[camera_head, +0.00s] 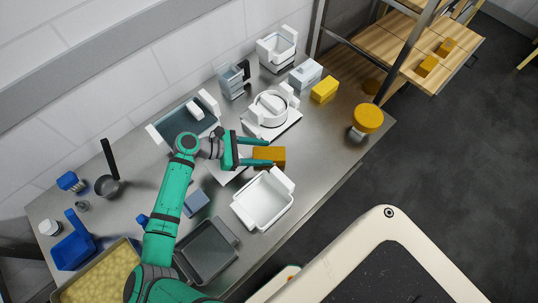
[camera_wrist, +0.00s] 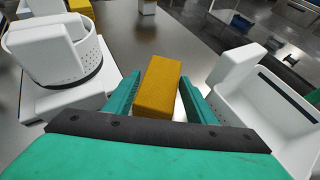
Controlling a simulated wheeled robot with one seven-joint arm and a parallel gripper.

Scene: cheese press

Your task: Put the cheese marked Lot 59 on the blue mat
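An orange-yellow cheese block (camera_head: 269,156) lies on the steel table near its middle, and it also shows in the wrist view (camera_wrist: 158,86). No lot marking is readable on it. My gripper (camera_head: 254,153) is open, with one finger on each side of the block; in the wrist view (camera_wrist: 158,98) narrow gaps show beside it. A brighter yellow block (camera_head: 324,89) lies farther back, with no readable label. No flat blue mat is clearly identifiable; a small slate-blue square piece (camera_head: 196,203) lies left of the white tub.
A white tub (camera_head: 263,201) stands close in front of the block, and a round white press mould (camera_head: 270,108) behind it. A yellow wheel (camera_head: 369,118) stands at the table's right end. Blue items (camera_head: 72,245) and a grey tray (camera_head: 207,251) occupy the left and front.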

